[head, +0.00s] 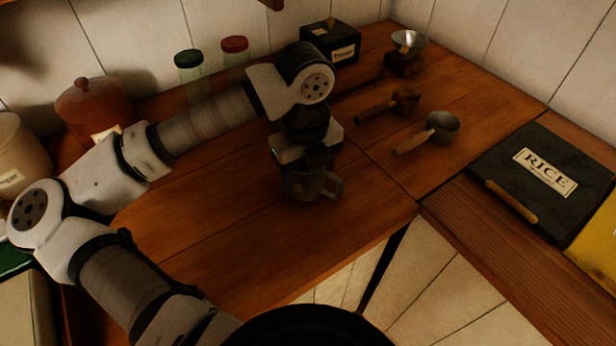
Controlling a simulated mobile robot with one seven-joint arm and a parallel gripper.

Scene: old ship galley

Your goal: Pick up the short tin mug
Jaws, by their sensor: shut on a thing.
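The short tin mug (298,188) is a dull grey cup near the middle of the wooden counter, with its handle (333,187) on the right. It appears upright and close to or on the wood; I cannot tell whether its base touches. My gripper (304,170) points down from above and is shut on the mug. The fingers and the mug's rim are mostly hidden by the gripper's body.
Right of the mug lie a wooden-handled scoop (430,133) and a dark wooden tool (388,104). A RICE box (543,171) sits at right. The front counter is clear.

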